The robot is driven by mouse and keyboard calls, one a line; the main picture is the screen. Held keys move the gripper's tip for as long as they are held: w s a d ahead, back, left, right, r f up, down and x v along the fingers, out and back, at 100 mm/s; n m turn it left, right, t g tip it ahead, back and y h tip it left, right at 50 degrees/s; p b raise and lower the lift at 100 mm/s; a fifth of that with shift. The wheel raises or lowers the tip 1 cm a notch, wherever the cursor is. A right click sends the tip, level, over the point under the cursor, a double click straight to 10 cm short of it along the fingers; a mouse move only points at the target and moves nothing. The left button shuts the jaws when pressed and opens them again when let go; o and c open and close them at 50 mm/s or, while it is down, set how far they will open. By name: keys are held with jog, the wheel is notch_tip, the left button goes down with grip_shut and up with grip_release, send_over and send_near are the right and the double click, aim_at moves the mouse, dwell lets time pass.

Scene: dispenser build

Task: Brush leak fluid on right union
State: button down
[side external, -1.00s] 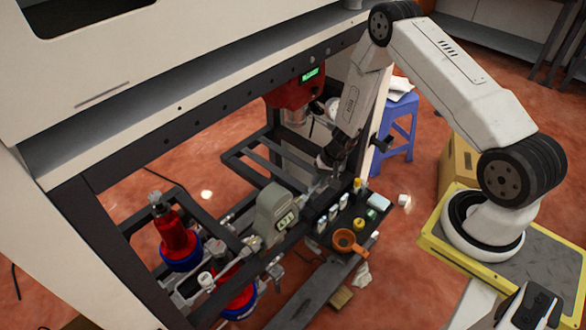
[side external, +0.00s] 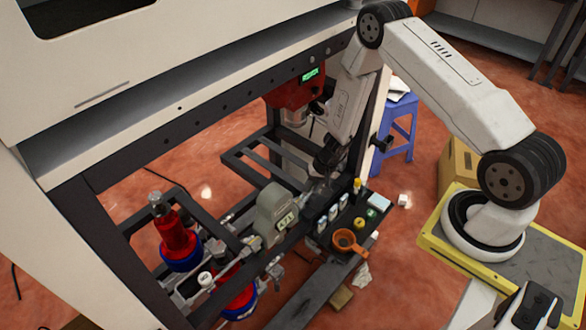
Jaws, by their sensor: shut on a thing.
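My gripper (side external: 321,184) is inside the dispenser frame, pointing down beside the right side of the grey meter (side external: 277,212). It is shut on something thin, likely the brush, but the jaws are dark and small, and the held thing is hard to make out. The right union cannot be singled out in this view; the pipework right of the meter is partly hidden by my gripper and the dark frame bar.
Small bottles (side external: 333,214) stand in the tray close to my gripper. A red unit with a green display (side external: 293,92) hangs above. A red and blue pump (side external: 177,240) stands at left. Dark frame bars (side external: 262,158) surround the work space.

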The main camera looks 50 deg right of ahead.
jog(key=shift+s+a+f, duration=0.1)
jog(key=shift+a, duration=1)
jog(key=shift+w, duration=0.4)
jog(key=shift+d, duration=0.1)
jog(key=shift+d+r, duration=0.15)
jog(key=shift+d, duration=0.6)
jog(key=shift+d+r, duration=0.1)
jog(key=shift+d, duration=0.6)
jog(key=shift+d, duration=0.15)
jog(key=shift+d+f, duration=0.1)
jog(key=shift+d, duration=1.15)
